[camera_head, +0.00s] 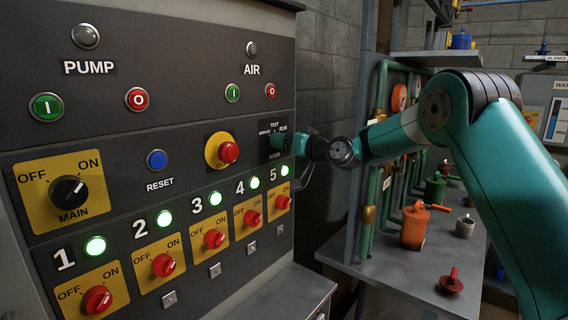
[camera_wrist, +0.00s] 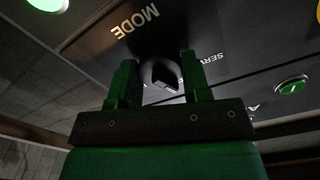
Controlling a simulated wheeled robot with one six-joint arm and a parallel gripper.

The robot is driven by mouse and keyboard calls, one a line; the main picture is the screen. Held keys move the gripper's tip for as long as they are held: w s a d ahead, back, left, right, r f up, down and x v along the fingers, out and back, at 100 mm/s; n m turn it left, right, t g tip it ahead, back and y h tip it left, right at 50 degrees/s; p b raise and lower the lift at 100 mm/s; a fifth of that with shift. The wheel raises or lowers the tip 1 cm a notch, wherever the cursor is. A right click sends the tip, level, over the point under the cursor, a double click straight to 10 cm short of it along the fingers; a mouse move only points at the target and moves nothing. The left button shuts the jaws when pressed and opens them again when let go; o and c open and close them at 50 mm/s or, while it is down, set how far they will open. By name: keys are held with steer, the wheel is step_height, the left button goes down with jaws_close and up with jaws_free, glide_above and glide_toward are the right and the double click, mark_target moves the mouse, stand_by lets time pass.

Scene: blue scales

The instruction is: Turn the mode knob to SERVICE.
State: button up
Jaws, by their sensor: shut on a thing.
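The mode knob (camera_wrist: 164,78) is a small dark knob on a black plate in the wrist view, under the upside-down word MODE. A partly covered label beginning SERV shows right of it. My gripper (camera_wrist: 159,62) has one green finger on each side of the knob and is shut on it. In the head view my gripper (camera_head: 285,143) reaches the mode plate (camera_head: 266,128) at the panel's right edge. I cannot tell which position the knob points to.
A red emergency button (camera_head: 228,152) on a yellow plate sits just left of the mode plate. Lit lamp 5 (camera_head: 284,170) and its red switch (camera_head: 282,202) lie just below. A bench (camera_head: 400,275) with an orange canister (camera_head: 414,226) stands right, below my arm.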

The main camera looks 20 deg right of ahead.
steer(key=n+b, duration=0.2)
steer(key=b, duration=0.1)
steer(key=n+b, duration=0.2)
steer(key=b, duration=0.2)
steer(key=shift+f, duration=0.3)
steer(key=n+b, duration=0.2)
steer(key=shift+r+b, duration=0.3)
steer(key=shift+b, duration=0.1)
steer(key=shift+r, duration=0.1)
steer(key=o, duration=0.9)
steer(key=b+v, duration=0.5)
steer(key=v, duration=1.2)
steer(key=shift+s+d, duration=0.1)
steer(key=shift+d, duration=0.05)
